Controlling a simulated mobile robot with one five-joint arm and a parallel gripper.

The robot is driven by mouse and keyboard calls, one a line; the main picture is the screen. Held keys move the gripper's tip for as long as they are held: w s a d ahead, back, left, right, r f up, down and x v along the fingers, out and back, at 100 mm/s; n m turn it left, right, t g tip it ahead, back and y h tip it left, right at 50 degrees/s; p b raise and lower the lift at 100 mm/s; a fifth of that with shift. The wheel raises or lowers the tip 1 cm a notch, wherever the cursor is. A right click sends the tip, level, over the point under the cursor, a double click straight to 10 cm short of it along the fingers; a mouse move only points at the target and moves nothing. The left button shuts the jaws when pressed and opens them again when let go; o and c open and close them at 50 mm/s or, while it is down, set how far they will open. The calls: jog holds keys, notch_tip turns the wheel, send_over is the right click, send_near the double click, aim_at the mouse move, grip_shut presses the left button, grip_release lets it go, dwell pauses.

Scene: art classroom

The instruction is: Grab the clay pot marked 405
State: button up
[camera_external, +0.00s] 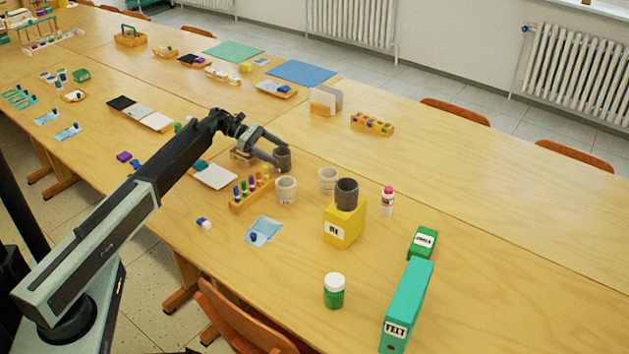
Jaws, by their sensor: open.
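My gripper (274,151) is open, with its fingertips right at a dark grey pot (283,160). I cannot tell whether they touch it or sit around it. A pale grey pot (287,191) stands nearer the camera, beside the marker rack. Another pale pot (328,180) stands to its right. A second dark pot (346,194) stands upright on a yellow box (344,226). Marks on the pots are too small to read, so I cannot tell which is 405.
A wooden rack of coloured markers (251,195) stands just left of the pale pot. A white and pink bottle (387,202), a green jar (334,291) and a teal box marked FELT (405,307) stand to the right. The far right of the table is clear.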

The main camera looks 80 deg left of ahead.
aim_at(289, 157)
jog(key=b+x, duration=0.2)
jog(key=x, duration=0.3)
jog(key=shift+w+a+f, duration=0.1)
jog(key=shift+w+f, duration=0.05)
jog(key=c, duration=1.6)
jog(key=shift+r, duration=0.2)
notch_tip(289, 157, up, 10)
jog(key=p, duration=1)
